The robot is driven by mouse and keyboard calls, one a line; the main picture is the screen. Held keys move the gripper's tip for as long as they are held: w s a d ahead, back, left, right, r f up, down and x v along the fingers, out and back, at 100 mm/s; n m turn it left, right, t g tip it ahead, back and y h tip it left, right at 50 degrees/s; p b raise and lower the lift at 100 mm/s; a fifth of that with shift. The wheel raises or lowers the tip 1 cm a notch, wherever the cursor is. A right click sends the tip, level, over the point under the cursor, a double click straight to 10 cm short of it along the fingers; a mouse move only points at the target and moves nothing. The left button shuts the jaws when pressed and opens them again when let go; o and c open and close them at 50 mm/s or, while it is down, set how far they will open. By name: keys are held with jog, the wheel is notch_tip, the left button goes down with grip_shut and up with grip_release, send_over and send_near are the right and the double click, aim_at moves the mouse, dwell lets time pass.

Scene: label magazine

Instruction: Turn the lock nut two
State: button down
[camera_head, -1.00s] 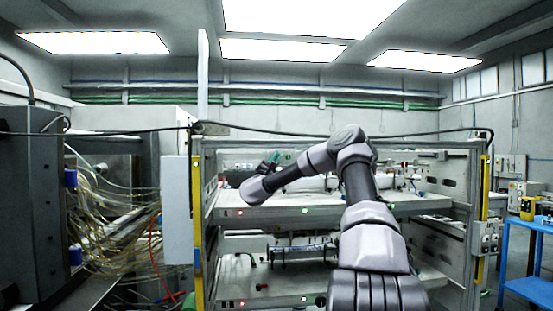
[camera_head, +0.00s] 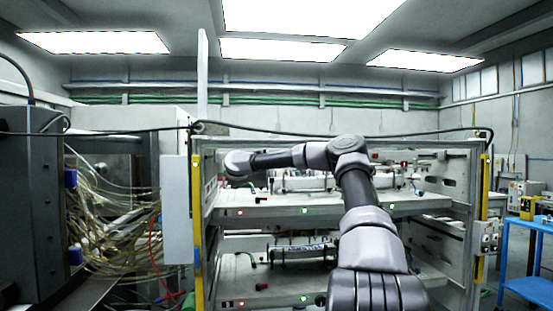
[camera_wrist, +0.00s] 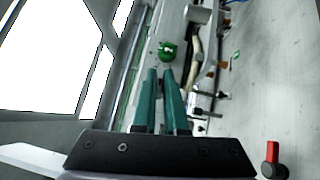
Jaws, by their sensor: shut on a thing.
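A small round green lock nut with a white mark (camera_wrist: 168,50) shows in the upper middle of the wrist view. My gripper (camera_wrist: 160,70) has two dark green fingers, close together, with their tips right at the nut's near side. The fingers are shut on it, though the exact contact is hard to see. In the head view the fingers and this nut are hidden; my wrist is at the left end of the upper shelf (camera_head: 340,207).
A red-handled black part (camera_wrist: 272,158) stands on the pale plate at lower right in the wrist view. Rods, fittings and a pale hose (camera_wrist: 195,60) lie right of the fingers. In the head view, a yellow-edged post (camera_head: 197,230) stands close left of my wrist.

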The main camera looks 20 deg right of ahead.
jog(key=shift+a+f, duration=0.15)
jog(key=shift+a, duration=0.05)
dwell(0.3)
jog(key=c, duration=1)
grip_release()
jog(key=shift+w, duration=0.1)
jog(key=shift+o, duration=0.2)
jog(key=r+v, duration=0.1)
jog(key=v, duration=0.9)
jog(key=shift+s+a+f, duration=0.2)
jog(key=shift+a+f, duration=0.1)
jog(key=shift+f, duration=0.05)
